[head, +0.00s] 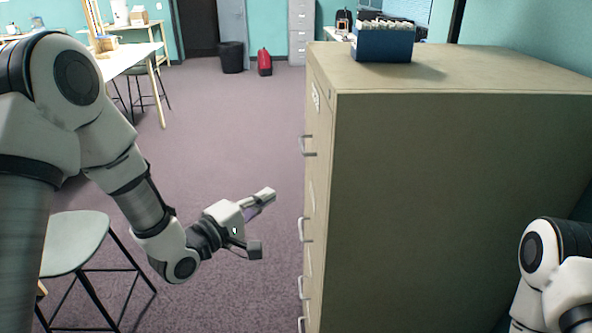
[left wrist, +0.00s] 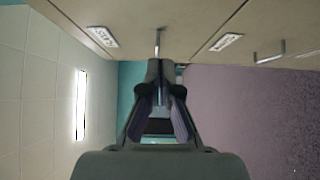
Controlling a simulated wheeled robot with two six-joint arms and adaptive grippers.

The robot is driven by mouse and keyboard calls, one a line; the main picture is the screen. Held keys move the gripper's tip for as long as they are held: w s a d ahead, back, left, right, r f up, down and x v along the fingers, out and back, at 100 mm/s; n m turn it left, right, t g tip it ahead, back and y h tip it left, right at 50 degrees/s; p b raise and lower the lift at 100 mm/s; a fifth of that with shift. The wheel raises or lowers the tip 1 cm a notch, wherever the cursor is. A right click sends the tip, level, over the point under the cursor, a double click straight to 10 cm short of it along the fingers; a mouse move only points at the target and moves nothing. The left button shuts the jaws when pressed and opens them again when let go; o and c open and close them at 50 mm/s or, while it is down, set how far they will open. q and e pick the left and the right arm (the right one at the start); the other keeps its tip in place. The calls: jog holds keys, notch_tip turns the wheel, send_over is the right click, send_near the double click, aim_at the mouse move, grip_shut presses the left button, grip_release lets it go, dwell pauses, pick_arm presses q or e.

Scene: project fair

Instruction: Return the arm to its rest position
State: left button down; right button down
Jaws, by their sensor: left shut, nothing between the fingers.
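My left gripper (head: 264,197) is in the middle of the head view, in front of the drawer side of a beige filing cabinet (head: 440,200). It is shut and empty, and it is apart from the cabinet. My left arm comes in from the left, bent down and then out to the right. In the left wrist view the fingers (left wrist: 161,112) point away from the camera, with the cabinet front (left wrist: 190,25) along the top. Part of my right arm shows at the lower right of the head view, but its gripper is out of view.
Drawer handles (head: 306,229) stick out close to the left gripper. A blue file box (head: 383,44) stands on the cabinet. A stool (head: 75,240) is below my left arm. A black bin (head: 232,57) and a red case (head: 265,63) stand far back. The floor between is clear.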

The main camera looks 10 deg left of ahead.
pick_arm(q)
jog(key=s+f+g+y, duration=0.2)
jog(key=s+f+g, duration=0.35)
jog(key=f, duration=0.85)
jog(key=s+f+g+y, duration=0.25)
jog(key=s+f, duration=0.65)
jog(key=f, duration=0.6)
jog(key=s+a+f+m+g+y, duration=0.1)
jog(key=s+a+f+m+g, duration=0.1)
jog(key=s+m, duration=0.4)
jog(key=s+a+f+m+g+y, duration=0.2)
jog(key=s+f+m+g, duration=0.3)
jog(key=s, duration=0.7)
jog(key=shift+a+f+m+g, duration=0.3)
jog(key=shift+a+m+g, duration=0.25)
jog(key=shift+a, duration=0.3)
jog(key=shift+y, duration=0.25)
